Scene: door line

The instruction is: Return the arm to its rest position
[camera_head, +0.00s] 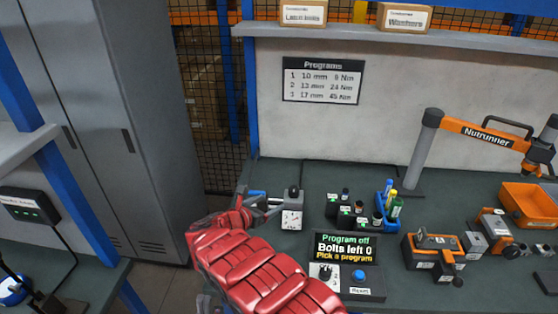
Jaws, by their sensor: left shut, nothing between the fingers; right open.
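My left arm, in red segmented covers, reaches over the bench from the bottom middle. Its small grey gripper (276,202) is shut and empty. It points right, close beside a small grey box with a white dial face (292,219). Whether it touches the box I cannot tell. My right gripper is not in view.
A console (345,247) reads "Program off, Bolts left 0, Pick a program". Behind it stand black socket holders (346,212) and a blue pen cup (386,219). Orange-grey fixtures (432,243), an orange bin (530,205) and the Nutrunner arm (480,135) are right. Grey lockers (120,110) stand left.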

